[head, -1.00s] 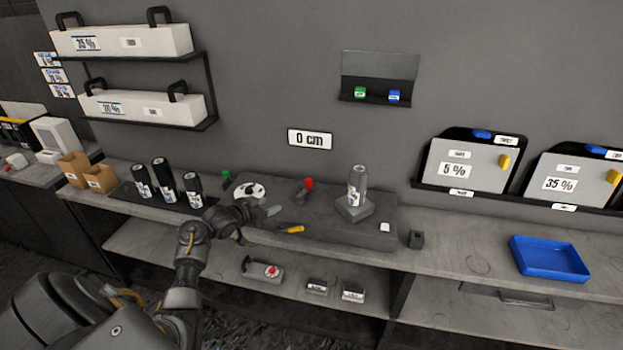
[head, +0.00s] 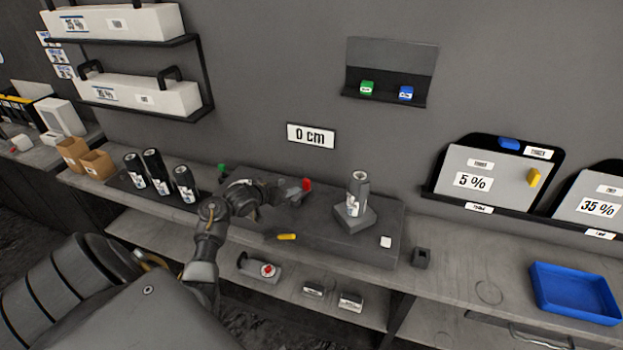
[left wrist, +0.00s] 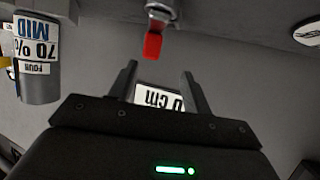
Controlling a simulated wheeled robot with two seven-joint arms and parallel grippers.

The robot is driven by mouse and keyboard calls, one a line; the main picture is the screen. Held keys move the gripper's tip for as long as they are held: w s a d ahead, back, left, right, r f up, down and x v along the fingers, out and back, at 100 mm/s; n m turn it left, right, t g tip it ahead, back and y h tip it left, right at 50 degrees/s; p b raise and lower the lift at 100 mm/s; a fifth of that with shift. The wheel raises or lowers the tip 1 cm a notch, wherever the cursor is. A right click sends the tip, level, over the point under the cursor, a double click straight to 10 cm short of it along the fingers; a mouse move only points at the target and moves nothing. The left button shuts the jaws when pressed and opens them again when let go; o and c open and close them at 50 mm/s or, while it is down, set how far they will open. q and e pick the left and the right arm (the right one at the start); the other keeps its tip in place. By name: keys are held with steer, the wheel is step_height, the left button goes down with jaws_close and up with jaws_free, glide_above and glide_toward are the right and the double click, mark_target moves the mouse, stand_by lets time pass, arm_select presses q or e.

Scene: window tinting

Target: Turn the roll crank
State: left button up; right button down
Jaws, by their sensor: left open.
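A small red-tipped lever (head: 307,185), which looks like the crank handle, stands on the dark bench unit (head: 330,238). It also shows in the left wrist view as a red grip (left wrist: 152,46) on a grey metal mount, ahead of the gap between my fingers. My left gripper (head: 300,192) is open and empty, its fingertips close beside the red grip in the head view. In the left wrist view my left gripper (left wrist: 158,85) shows both fingers spread. Whether it touches the grip I cannot tell. My right gripper is not in view.
A yellow-handled tool (head: 287,237) lies in front. A sign (head: 311,135) reads 0 cm.

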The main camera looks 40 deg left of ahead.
mark_target(304, 183)
arm_select(q)
steer(key=shift+w+d+r, duration=0.15)
steer(key=shift+w+d, duration=0.15)
steer(key=shift+d, duration=0.05)
steer(key=w, duration=0.2)
steer(key=w+d+f, duration=0.1)
steer(key=shift+h, duration=0.3)
steer(key=x, duration=0.5)
steer(key=shift+w+a+f+p, duration=0.2)
steer(key=shift+p, duration=0.15)
steer(key=shift+w+f, duration=0.1)
steer(key=shift+w, duration=0.2)
steer(key=shift+x, duration=0.8)
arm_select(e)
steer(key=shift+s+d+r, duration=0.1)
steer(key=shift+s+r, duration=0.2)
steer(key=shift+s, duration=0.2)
arm_select(q)
steer(key=shift+s, duration=0.1)
